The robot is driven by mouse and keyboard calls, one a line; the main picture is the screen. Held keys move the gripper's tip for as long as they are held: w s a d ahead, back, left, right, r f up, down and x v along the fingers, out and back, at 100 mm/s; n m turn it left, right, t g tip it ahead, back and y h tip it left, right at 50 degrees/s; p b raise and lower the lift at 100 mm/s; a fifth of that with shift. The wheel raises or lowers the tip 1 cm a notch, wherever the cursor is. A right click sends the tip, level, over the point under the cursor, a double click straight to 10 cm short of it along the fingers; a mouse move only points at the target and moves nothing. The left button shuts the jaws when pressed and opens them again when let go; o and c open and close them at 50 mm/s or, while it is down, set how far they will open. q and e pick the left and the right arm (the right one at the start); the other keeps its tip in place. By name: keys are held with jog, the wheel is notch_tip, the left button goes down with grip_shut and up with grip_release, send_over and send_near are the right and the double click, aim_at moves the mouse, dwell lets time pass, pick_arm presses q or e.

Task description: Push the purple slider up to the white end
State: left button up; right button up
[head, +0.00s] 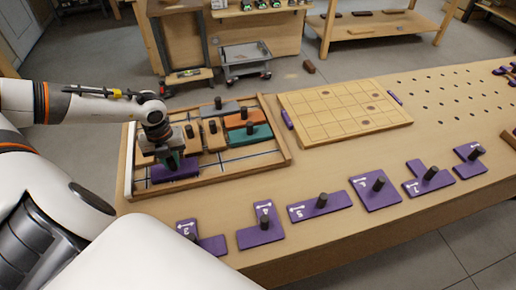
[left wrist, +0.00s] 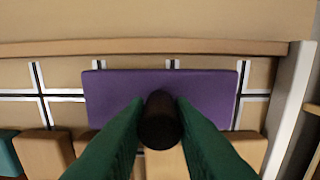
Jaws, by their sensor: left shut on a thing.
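The purple slider (head: 176,172) lies flat along the near side of the wooden tray (head: 287,152). In the left wrist view the slider (left wrist: 110,95) is a long block with a dark round knob (left wrist: 160,122). My left gripper (head: 168,160) is over the slider, its green fingers (left wrist: 160,125) shut on the knob from both sides. The white end (left wrist: 287,110) of the tray is at the right in the left wrist view, with a gap between it and the slider. In the head view this is the tray's left end (head: 129,160). My right gripper is not in view.
Other knobbed blocks stand in the tray behind the slider: tan (head: 212,137), teal (head: 250,137), orange (head: 240,119) and grey (head: 220,110). Several purple pieces (head: 320,207) lie along the bench's near edge. A gridded board (head: 340,110) is right of the tray.

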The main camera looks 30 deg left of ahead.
aim_at(157, 172)
pick_arm(q)
jog(key=shift+s+a+p, duration=0.6)
jog(key=shift+s+a, duration=1.05)
jog(key=shift+s, duration=0.25)
jog(key=o, duration=0.8)
jog(key=shift+c, duration=0.2)
notch_tip(157, 172, up, 8)
jog(key=p, duration=0.5)
jog(key=shift+f, duration=0.2)
